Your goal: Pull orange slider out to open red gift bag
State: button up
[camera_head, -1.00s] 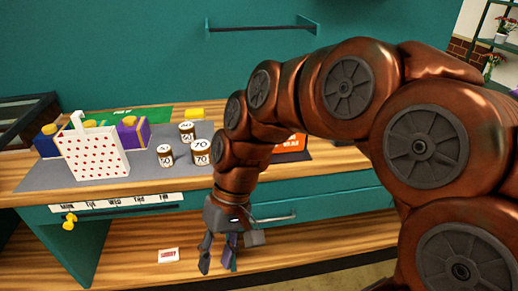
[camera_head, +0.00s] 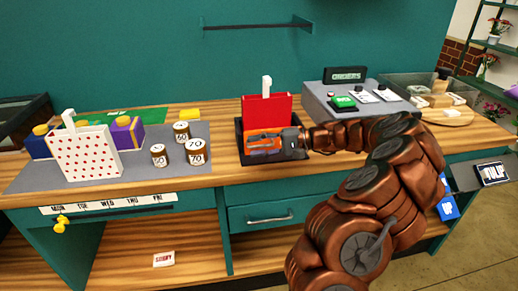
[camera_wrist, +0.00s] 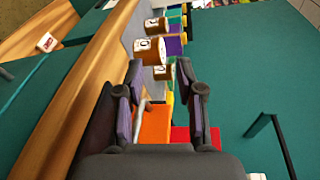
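The red gift bag (camera_head: 268,108) stands in a black tray on the counter, with a white piece sticking up from its top. The orange slider (camera_head: 262,133) is low at the bag's front, partly covered by my gripper (camera_head: 270,146). In the wrist view the orange slider (camera_wrist: 155,124) shows between the two fingers of my gripper (camera_wrist: 166,92), with a gap beside it. A bit of the red bag (camera_wrist: 180,134) shows beyond. The fingers are apart; I cannot tell whether one touches the slider.
A white dotted bag (camera_head: 88,153), purple box (camera_head: 127,134) and several numbered jars (camera_head: 197,152) stand on a grey mat at left. A grey console (camera_head: 355,100) stands close behind at right. Bare counter lies between mat and black tray (camera_head: 240,150).

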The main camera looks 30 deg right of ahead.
aim_at(259, 147)
jog(key=d+f+m+t, duration=0.1)
jog(key=d, duration=0.2)
jog(key=d+f+t+h, duration=0.1)
jog(key=d, duration=0.2)
jog(key=d+f+m+t, duration=0.1)
jog(key=d, duration=0.2)
jog(key=shift+s+f+m, duration=0.25)
jog(key=shift+s+m, duration=0.05)
jog(key=shift+s, duration=0.05)
jog(key=shift+p+x, duration=0.8)
jog(key=shift+x, duration=3.05)
jog(key=shift+w+f, duration=0.1)
jog(key=shift+f, duration=0.05)
grip_shut()
